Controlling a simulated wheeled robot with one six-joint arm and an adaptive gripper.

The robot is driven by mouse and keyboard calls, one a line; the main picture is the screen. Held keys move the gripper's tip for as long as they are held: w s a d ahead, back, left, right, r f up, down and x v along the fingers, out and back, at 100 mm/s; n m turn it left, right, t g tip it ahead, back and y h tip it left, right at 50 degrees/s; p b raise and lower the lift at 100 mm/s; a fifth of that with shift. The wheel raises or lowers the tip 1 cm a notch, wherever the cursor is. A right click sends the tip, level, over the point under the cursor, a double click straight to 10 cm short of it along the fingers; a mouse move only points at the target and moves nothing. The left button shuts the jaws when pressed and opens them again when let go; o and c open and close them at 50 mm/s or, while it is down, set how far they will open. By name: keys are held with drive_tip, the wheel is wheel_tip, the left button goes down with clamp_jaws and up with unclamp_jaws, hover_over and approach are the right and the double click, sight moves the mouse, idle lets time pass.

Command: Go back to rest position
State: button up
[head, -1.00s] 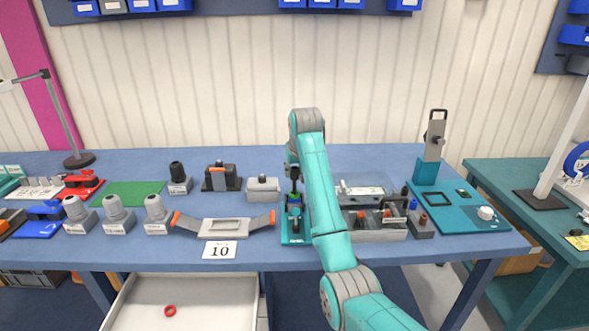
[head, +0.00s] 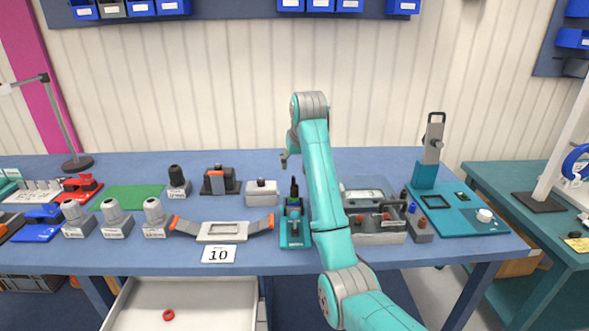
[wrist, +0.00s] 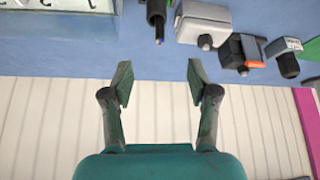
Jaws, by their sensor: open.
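My gripper (wrist: 160,85) is open and empty in the wrist view, its two fingers spread apart with the blue table edge and the white panelled wall behind them. In the head view my teal and grey arm rises over the middle of the table; the gripper is mostly hidden behind the arm, with only a small part showing at its left. Below it, a teal stand (head: 294,230) with a dark upright tool (head: 294,190) stands on the blue table (head: 270,258). The dark tool tip also shows in the wrist view (wrist: 157,15), apart from the fingers.
A grey tray of tools (head: 375,235) sits right of the arm. A teal fixture (head: 428,172) stands farther right. Grey boxes, a cradle (head: 222,231) and several grey cones lie to the left. Blue bins (head: 320,5) hang on the wall. Space above the table's back is clear.

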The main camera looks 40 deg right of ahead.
drive_tip(key=shift+s+a+r, duration=0.15)
drive_tip(key=shift+s+r, duration=0.1)
drive_tip(key=shift+r, duration=0.2)
